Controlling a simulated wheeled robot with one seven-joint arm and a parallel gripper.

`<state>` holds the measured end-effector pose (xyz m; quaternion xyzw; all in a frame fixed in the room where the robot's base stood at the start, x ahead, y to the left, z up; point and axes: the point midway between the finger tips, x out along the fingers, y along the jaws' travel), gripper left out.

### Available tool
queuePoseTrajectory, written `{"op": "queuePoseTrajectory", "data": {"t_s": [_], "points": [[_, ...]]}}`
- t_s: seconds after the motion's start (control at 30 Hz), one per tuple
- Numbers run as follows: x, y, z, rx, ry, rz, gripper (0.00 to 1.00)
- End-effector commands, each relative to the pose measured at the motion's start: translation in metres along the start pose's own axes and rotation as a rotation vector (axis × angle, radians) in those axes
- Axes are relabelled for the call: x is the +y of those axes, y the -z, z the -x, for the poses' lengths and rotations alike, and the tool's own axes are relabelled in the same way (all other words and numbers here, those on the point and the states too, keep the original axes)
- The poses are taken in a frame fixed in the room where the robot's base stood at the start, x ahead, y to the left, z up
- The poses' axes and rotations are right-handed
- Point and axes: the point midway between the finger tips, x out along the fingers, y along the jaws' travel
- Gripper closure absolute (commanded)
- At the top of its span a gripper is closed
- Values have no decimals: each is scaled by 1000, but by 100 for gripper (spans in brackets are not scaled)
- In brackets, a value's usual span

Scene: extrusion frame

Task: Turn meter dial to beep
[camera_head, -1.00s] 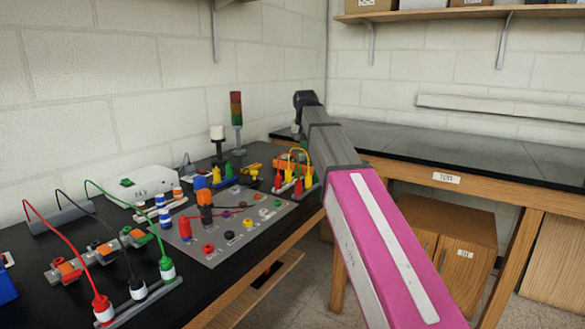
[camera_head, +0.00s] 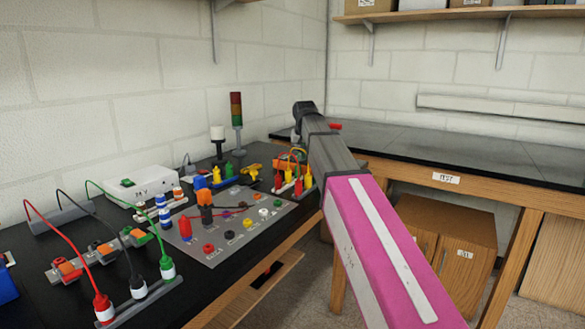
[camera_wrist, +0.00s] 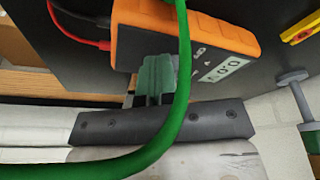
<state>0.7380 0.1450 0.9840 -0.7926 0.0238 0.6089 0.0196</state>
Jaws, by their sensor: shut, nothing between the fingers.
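The orange meter (camera_wrist: 215,35) is at the top of the wrist view, with a grey face and a small light display (camera_wrist: 221,70). Red and black leads enter its left side. My gripper (camera_wrist: 154,65) is shut and empty, its green-grey fingertips close against the lower side of the meter's face. The dial cannot be made out; the fingers cover that part of the face. Contact with it cannot be told. In the head view an orange patch, likely the meter (camera_head: 288,162), shows behind coloured leads, and my arm hides my fingers.
A thick green cable (camera_wrist: 179,100) loops across the wrist view in front of my gripper. A grey panel (camera_head: 225,250) with coloured sockets and leads lies on the black bench. A signal tower (camera_head: 236,115) stands behind. The right bench (camera_head: 450,150) is clear.

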Motion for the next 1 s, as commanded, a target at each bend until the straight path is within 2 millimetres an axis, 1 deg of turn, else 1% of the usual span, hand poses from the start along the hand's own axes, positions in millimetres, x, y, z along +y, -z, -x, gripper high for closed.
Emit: {"op": "queuePoseTrajectory", "data": {"t_s": [0.03, 0.47, 1.0], "points": [[1, -6, -8, -20, -3, 1, 100], [-3, -8, -8, -21, -1, 2, 100], [-19, -10, -7, -21, 2, 10, 100]]}}
